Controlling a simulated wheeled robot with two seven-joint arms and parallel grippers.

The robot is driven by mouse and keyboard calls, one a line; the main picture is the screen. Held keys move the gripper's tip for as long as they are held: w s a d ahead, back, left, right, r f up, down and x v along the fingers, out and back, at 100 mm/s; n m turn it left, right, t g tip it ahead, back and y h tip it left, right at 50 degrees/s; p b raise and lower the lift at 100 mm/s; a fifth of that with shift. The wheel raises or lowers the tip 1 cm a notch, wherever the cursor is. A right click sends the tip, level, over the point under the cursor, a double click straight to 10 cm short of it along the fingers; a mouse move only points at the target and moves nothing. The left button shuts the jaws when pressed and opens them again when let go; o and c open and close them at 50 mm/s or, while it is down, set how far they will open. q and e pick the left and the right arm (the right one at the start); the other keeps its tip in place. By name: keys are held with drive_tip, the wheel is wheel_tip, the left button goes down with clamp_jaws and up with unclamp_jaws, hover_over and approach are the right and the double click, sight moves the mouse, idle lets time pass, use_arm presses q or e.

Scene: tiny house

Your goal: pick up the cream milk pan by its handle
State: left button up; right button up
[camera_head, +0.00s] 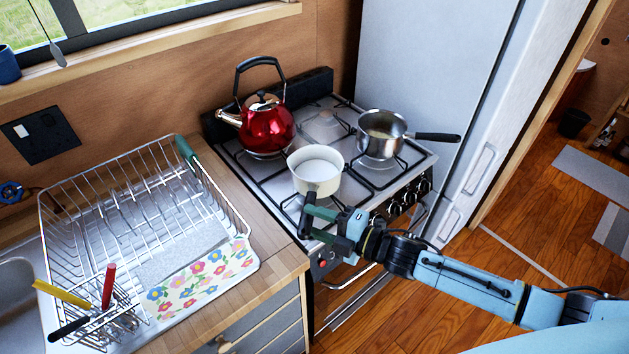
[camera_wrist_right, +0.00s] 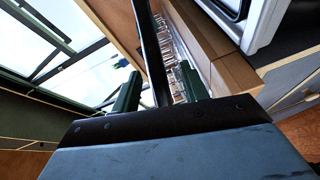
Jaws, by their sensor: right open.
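The cream milk pan (camera_head: 316,171) sits upright on the front left burner of the stove. Its dark handle (camera_head: 305,222) points toward the front edge of the stove. My right gripper (camera_head: 312,224) is open at the handle, coming in from the right. In the right wrist view the dark handle (camera_wrist_right: 151,50) runs between the two green fingers (camera_wrist_right: 158,88), with a gap on each side. The pan's bowl is not seen in that view. My left gripper is not in view.
A red kettle (camera_head: 268,125) stands behind the pan, and a steel saucepan (camera_head: 381,134) stands to its right on the stove (camera_head: 345,205). A wire dish rack (camera_head: 150,215) fills the counter at left. A fridge (camera_head: 425,70) stands behind on the right.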

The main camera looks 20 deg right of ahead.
sight(301, 215)
drive_tip(key=x, duration=0.4)
drive_tip(key=shift+r, duration=0.1)
clamp_jaws()
drive_tip(key=shift+r, duration=0.15)
